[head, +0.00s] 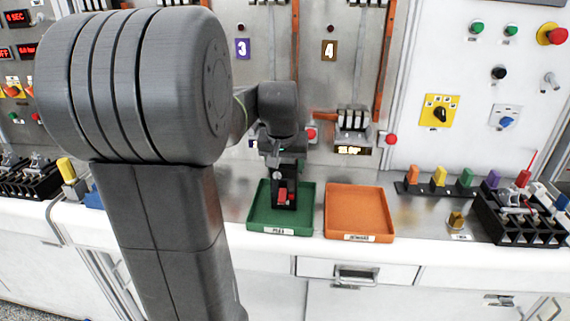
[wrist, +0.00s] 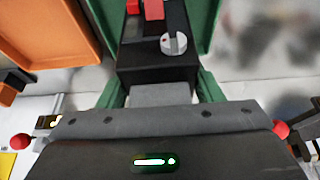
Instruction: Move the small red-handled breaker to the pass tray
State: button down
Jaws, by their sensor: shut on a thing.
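The small breaker (head: 284,198) has a black body and a red handle. My gripper (head: 284,165) is shut on it from above, over the green tray (head: 258,222). The tray's front label seems to read PASS. I cannot tell whether the breaker touches the tray floor. In the wrist view the breaker's black body (wrist: 155,60) shows with a silver screw-like knob and red parts at the top edge. Green tray walls (wrist: 204,20) show beside it. My gripper hides part of the breaker.
An orange tray (head: 358,212) stands just right of the green one. Further right are coloured blocks (head: 440,178) and a black rack (head: 515,222) of breakers. A panel with levers and red knobs rises behind. The cabinet edge and drawers lie in front.

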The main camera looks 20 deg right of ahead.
jog(key=shift+f, duration=0.15)
jog(key=shift+c, duration=2)
grip_release()
jog(key=shift+r, duration=0.3)
jog(key=v, duration=1.2)
jog(key=shift+f, duration=0.15)
